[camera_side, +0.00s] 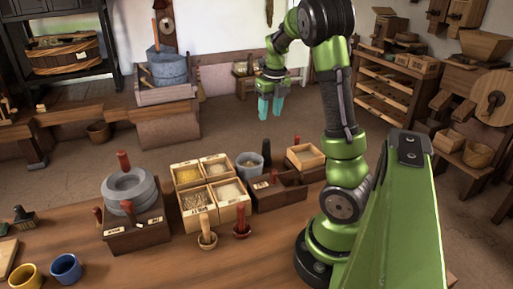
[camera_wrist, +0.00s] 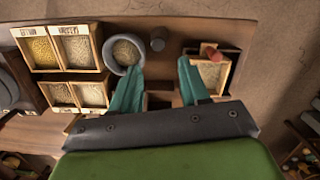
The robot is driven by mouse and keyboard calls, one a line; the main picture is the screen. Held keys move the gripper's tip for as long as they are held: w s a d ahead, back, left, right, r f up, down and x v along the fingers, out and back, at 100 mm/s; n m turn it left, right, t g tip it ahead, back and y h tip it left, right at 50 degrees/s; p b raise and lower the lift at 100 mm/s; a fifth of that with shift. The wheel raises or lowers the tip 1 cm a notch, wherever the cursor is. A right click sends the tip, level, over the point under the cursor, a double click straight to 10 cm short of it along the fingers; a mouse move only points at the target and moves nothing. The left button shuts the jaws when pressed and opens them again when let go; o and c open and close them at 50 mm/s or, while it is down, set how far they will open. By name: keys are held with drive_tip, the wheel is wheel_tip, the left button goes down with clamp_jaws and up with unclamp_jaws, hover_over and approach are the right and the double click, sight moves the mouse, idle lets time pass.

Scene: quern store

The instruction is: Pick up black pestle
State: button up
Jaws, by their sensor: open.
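The black pestle (camera_wrist: 157,41) shows in the wrist view as a short dark cylinder at the far side of the dark wooden stand, right of a round grey bowl. In the side view a dark upright handle just right of the grey bowl appears to be the same pestle (camera_side: 267,150). My gripper (camera_side: 270,107) hangs in the air above and behind the bench, its teal fingers pointing down. In the wrist view my gripper (camera_wrist: 162,66) is open and empty, and the pestle lies beyond the gap between its fingertips.
The grey bowl (camera_wrist: 125,51) of grain and a wooden box with a red-handled pestle (camera_wrist: 210,51) flank the black pestle. Grain boxes (camera_side: 212,182), a stone quern (camera_side: 129,190) and red and tan pestles stand left and in front. Blue and yellow cups are at the bench's left end.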

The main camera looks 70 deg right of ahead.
sight(267, 140)
drive_tip(key=f, duration=0.9)
drive_tip(key=shift+w+d, duration=0.3)
drive_tip(key=shift+w, duration=0.1)
drive_tip(key=shift+w+a+f, duration=0.1)
drive_tip(key=shift+w+f, duration=0.05)
drive_tip(key=shift+f, duration=1.2)
drive_tip(key=shift+w+f, duration=0.1)
drive_tip(key=shift+f, duration=1.25)
drive_tip(key=shift+c, duration=0.3)
drive_tip(key=c, duration=0.7)
